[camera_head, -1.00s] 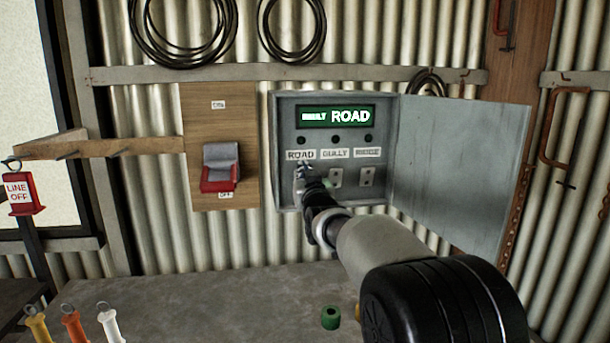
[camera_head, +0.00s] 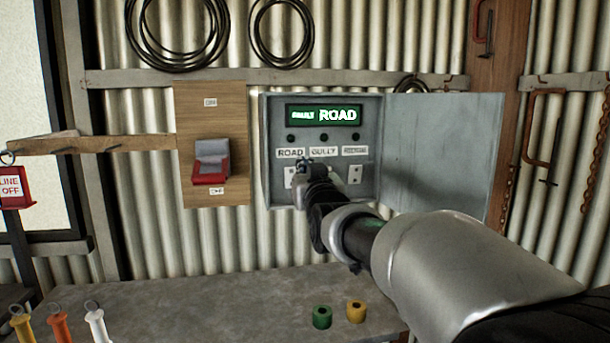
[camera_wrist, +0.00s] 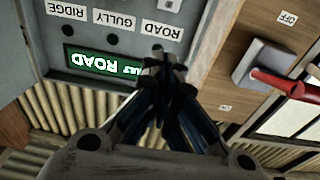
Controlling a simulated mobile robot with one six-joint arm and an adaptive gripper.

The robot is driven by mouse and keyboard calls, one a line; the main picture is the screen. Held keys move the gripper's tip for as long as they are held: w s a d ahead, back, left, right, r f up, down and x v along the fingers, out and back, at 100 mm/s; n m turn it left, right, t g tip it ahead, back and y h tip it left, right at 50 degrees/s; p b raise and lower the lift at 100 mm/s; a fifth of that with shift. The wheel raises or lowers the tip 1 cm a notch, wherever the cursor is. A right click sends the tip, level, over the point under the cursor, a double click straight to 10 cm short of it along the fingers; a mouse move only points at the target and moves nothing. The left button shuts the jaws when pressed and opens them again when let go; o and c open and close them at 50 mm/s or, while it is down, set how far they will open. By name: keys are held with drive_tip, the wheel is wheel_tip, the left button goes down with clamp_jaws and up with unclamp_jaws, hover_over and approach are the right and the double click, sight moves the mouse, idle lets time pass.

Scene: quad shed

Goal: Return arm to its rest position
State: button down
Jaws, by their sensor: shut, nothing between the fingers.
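My gripper (camera_head: 302,166) is shut and empty. In the head view it is in front of the open grey panel box (camera_head: 269,150), near the ROAD and GULLY labels; I cannot tell if it touches the panel. The lit green display (camera_head: 324,115) reads "FAULT ROAD". In the wrist view my gripper (camera_wrist: 158,58) points at the panel, with the display (camera_wrist: 100,64) upside down beside it. My arm reaches in from the lower right and hides part of the lower panel.
The box door (camera_head: 440,150) stands open to the right. A red-handled switch (camera_head: 210,165) is on a wooden board to the left. A green roll (camera_head: 322,317) and a yellow roll (camera_head: 356,311) stand on the bench (camera_head: 220,300). A red LINE OFF tag (camera_head: 12,187) hangs at left.

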drive_tip(key=s+d+f+g+h+b, duration=0.1)
drive_tip(key=s+d+f+g+b, duration=0.1)
drive_tip(key=s+d+f+b, duration=0.45)
drive_tip(key=s+d+f+m+g+h+b, duration=0.15)
drive_tip(key=s+f, duration=0.25)
drive_tip(key=f, duration=0.5)
drive_tip(key=s+d+f+g+h+b, duration=0.1)
drive_tip(key=s+d+f+g+b, duration=0.25)
drive_tip(key=s+f, duration=0.3)
drive_tip(key=s+d+f+g+b, duration=0.2)
drive_tip(key=s+f+b, duration=0.1)
drive_tip(key=s+f, duration=0.6)
drive_tip(key=s+d+f+m+g+h+b, duration=0.1)
drive_tip(key=s+d+f+g+b, duration=0.1)
drive_tip(key=s+f, duration=0.7)
drive_tip(key=s+d+f+g+b, duration=0.2)
drive_tip(key=s+d+f+b, duration=0.2)
drive_tip(key=s+f, duration=0.5)
drive_tip(key=shift+s+f+m+g+h+b, duration=0.3)
drive_tip(key=shift+f+m+g+h+b, duration=0.1)
drive_tip(key=shift+f+b, duration=0.45)
